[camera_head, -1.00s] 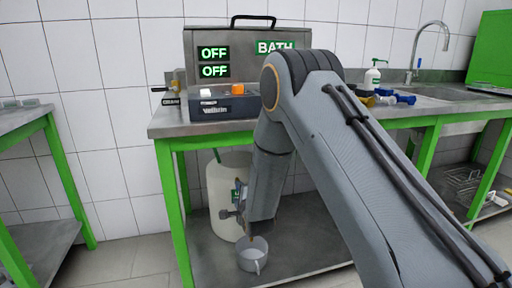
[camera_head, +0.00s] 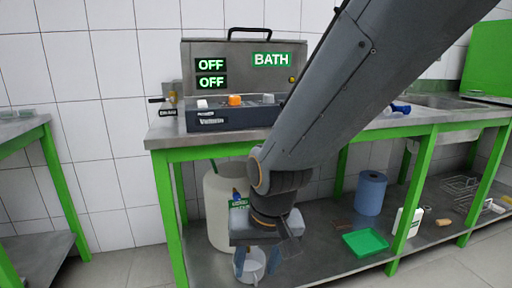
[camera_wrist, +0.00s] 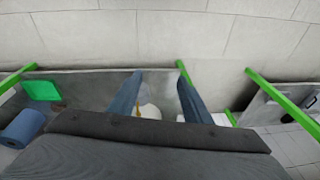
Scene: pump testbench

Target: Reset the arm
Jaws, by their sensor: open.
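My gripper (camera_head: 256,264) points down over the lower shelf of the green-framed bench, with its two fingers apart. In the wrist view my gripper (camera_wrist: 157,98) shows two blue-grey fingers with a gap between them. A pale grey pot (camera_head: 252,272) with a handle stands on the lower shelf, below and partly behind the fingers. In the wrist view part of a pale round thing (camera_wrist: 149,111) shows between the fingers; my gripper body hides the rest. I cannot tell whether the fingers touch the pot.
A large white container (camera_head: 222,225) stands just behind my gripper. A blue roll (camera_head: 370,192), a green tray (camera_head: 365,242) and a white bottle (camera_head: 407,228) are to the right on the shelf. The bath unit (camera_head: 236,75), reading OFF twice, stands on the bench top (camera_head: 165,131).

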